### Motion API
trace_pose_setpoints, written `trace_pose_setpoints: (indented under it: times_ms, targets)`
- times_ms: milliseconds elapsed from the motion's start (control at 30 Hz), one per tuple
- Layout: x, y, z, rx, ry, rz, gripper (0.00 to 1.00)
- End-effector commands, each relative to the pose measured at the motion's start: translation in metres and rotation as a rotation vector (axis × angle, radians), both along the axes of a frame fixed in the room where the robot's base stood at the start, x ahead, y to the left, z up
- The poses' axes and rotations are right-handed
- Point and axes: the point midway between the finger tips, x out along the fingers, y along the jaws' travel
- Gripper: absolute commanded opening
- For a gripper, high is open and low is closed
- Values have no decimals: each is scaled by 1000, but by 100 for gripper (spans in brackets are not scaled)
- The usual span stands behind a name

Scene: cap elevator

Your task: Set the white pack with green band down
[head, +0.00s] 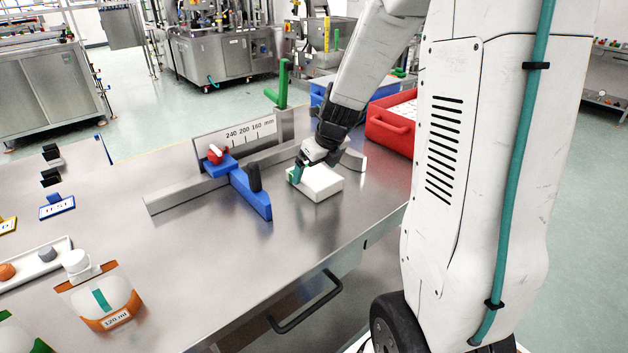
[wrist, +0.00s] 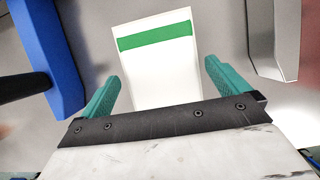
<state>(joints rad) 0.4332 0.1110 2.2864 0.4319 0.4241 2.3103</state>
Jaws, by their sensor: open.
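The white pack with green band (wrist: 157,75) lies between the two teal fingers of my gripper (wrist: 162,85) in the wrist view. There is a visible gap between each finger and the pack's sides. In the head view the white pack (head: 322,183) rests on the metal table, and my gripper (head: 298,172) is low at its far left edge. The gripper is open. The green band is hidden in the head view.
A curved metal piece (head: 353,159) and a red crate (head: 388,130) are behind and to the right. Bare table (head: 300,230) lies in front.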

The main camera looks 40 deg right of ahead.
Motion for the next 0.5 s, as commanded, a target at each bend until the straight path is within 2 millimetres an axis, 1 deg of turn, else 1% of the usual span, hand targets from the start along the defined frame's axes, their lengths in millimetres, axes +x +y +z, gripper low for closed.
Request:
trace_pose_setpoints:
  times_ms: [33,100,200,467,500]
  targets:
    - [1,-1,-9,2,5,-1,100]
    - [5,0,-18,2,3,1,100]
    - [9,0,-25,1,1,1,100]
    - [10,-1,-26,0,0,1,100]
    - [10,-1,-26,0,0,1,89]
